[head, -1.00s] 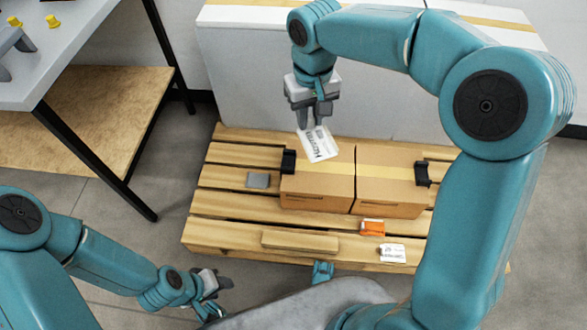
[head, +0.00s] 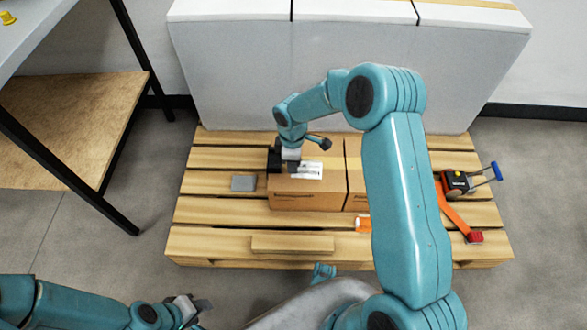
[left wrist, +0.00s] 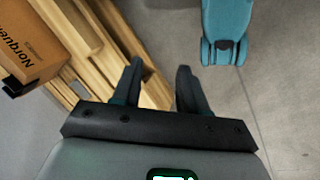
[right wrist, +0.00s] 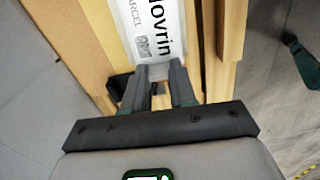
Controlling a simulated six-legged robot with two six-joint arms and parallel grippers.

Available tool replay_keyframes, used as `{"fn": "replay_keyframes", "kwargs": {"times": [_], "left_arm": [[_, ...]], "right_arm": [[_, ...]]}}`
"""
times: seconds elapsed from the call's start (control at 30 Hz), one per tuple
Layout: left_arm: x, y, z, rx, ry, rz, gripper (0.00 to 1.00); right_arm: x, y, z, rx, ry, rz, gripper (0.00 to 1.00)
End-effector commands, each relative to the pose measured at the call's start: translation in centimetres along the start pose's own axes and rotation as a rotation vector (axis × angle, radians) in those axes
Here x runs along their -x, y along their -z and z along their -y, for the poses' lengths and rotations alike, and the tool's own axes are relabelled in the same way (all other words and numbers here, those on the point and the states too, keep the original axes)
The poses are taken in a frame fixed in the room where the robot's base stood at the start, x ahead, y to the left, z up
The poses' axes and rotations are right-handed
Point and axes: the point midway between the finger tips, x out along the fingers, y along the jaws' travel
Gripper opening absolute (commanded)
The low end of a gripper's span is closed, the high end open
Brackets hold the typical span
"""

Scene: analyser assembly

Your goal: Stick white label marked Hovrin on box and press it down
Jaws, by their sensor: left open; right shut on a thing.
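The white label (head: 307,170) reads "ovrin" in the right wrist view (right wrist: 150,28), its first letter partly cut off. It lies roughly flat at the top of the left cardboard box (head: 305,196); I cannot tell whether it touches throughout. My right gripper (head: 293,166) is shut on the label's near edge, low over the box top. In the right wrist view the fingertips (right wrist: 160,72) meet that edge. My left gripper (head: 192,308) is open and empty, low at the front left, away from the box. Its open fingers show in the left wrist view (left wrist: 160,75).
The boxes stand on a wooden pallet (head: 210,211). A black corner piece (head: 274,160) sits by the left box, a grey flat piece (head: 244,183) beside it. An orange item (head: 363,224) and a ratchet strap (head: 456,183) lie to the right. My right arm hides much of the second box.

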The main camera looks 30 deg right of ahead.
Motion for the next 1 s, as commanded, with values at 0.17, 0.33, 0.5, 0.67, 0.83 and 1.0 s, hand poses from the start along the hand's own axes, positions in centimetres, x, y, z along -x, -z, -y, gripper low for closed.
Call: {"fn": "replay_keyframes", "kwargs": {"times": [0.17,0.33,0.5,0.67,0.83,1.0], "left_arm": [[-0.5,0.1,0.2,0.003,0.000,-0.003,0.43],[-1.0,0.4,0.5,0.002,0.000,-0.012,0.43],[-2.2,1.0,0.9,0.000,0.000,-0.032,0.43],[-3.3,1.8,1.3,-0.006,-0.001,-0.059,0.43],[-3.6,2.3,1.3,-0.009,-0.002,-0.074,0.43],[-3.5,2.3,1.3,-0.009,-0.002,-0.074,0.43]], "right_arm": [[-2.1,-0.3,-0.1,0.065,0.002,-0.004,0.00],[-3.0,-0.3,0.0,0.072,0.002,-0.005,0.00],[-4.6,-0.2,0.0,0.073,0.003,-0.004,0.00],[-6.2,-0.1,0.0,0.072,0.003,-0.004,0.00],[-6.7,-0.1,0.0,0.071,0.002,-0.005,0.00],[-6.6,-0.1,0.0,0.071,0.002,-0.005,0.00]]}}
